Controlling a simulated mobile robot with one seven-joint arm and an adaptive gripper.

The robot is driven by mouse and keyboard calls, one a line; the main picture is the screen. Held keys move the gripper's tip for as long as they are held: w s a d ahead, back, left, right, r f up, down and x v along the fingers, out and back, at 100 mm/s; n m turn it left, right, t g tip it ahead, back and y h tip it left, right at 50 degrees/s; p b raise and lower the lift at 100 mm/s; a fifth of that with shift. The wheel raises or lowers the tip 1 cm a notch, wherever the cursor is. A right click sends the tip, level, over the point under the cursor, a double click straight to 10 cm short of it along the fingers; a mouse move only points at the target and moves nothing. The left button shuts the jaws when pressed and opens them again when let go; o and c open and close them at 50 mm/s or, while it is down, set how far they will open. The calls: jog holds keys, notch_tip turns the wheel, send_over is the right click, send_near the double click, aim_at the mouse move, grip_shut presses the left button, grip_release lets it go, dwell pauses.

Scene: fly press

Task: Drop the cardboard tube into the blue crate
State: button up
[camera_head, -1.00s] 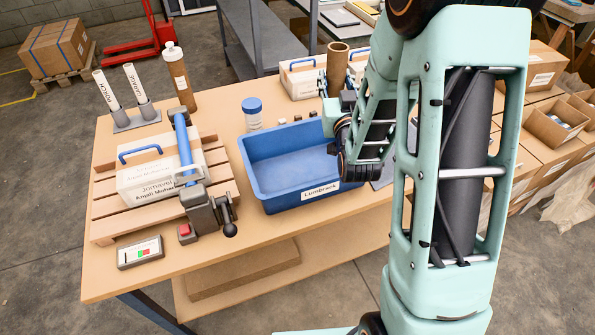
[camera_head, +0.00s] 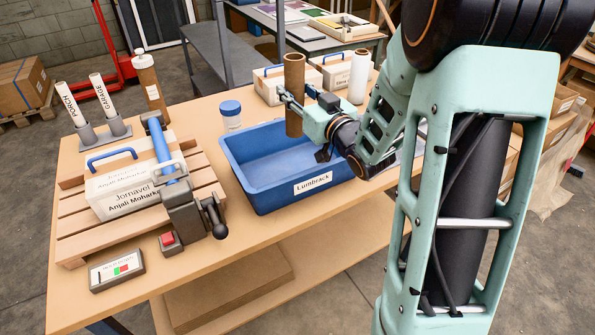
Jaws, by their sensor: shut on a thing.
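The brown cardboard tube (camera_head: 294,75) stands upright in the grip of my gripper (camera_head: 292,103). My gripper is shut on the tube's middle, coming in from the right. The tube appears over the far right part of the blue crate (camera_head: 262,197), with its lower end near the crate's back wall. I cannot tell exactly how high it is above the crate. The crate, labelled Lumbrack, sits on the table, and its visible inside is empty. Part of its right side is hidden by my gripper and arm.
A blue-lidded jar (camera_head: 231,118) stands just behind the crate's left corner. White boxes with blue handles (camera_head: 268,88) and a white roll (camera_head: 358,77) stand behind. A pallet with a white box and a lever tool (camera_head: 182,208) lies left of the crate.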

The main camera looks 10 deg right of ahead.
aim_at(300, 117)
jog(key=shift+f+b, duration=1.5)
jog(key=shift+f, duration=1.55)
jog(key=o, duration=1.2)
jog(key=shift+o, duration=0.2)
jog(key=v, duration=0.7)
jog(key=shift+s+r, duration=0.1)
jog(key=shift+s, duration=0.2)
